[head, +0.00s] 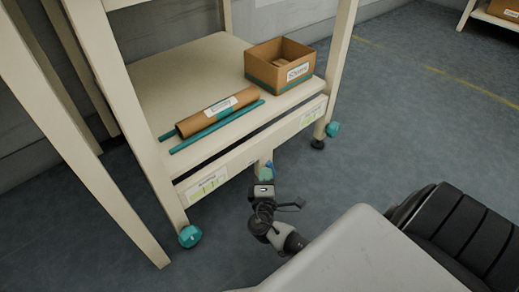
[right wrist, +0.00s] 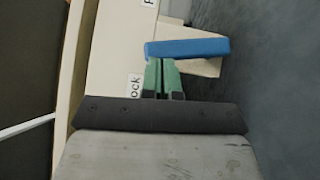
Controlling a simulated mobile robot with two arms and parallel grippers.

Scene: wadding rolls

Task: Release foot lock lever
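The foot lock lever is a blue bar (right wrist: 188,47) on a cream mount, beside the low front board of a cream shelf cart (head: 228,172). In the head view the lever is small and mostly hidden by my right gripper (head: 265,175). In the right wrist view, the green fingers of my right gripper (right wrist: 163,76) are close together with only a thin dark gap. Their tips are at the near edge of the blue bar; I cannot tell whether they touch it. Part of a label reading "ock" shows beside the fingers. My left gripper is out of view.
The cart's lower shelf (head: 180,75) holds a brown roll (head: 218,111), a teal rod (head: 217,127) and an open cardboard box (head: 280,66). Teal casters (head: 190,236) stand at its front corners. Blue-grey floor (head: 410,110) is clear to the right.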

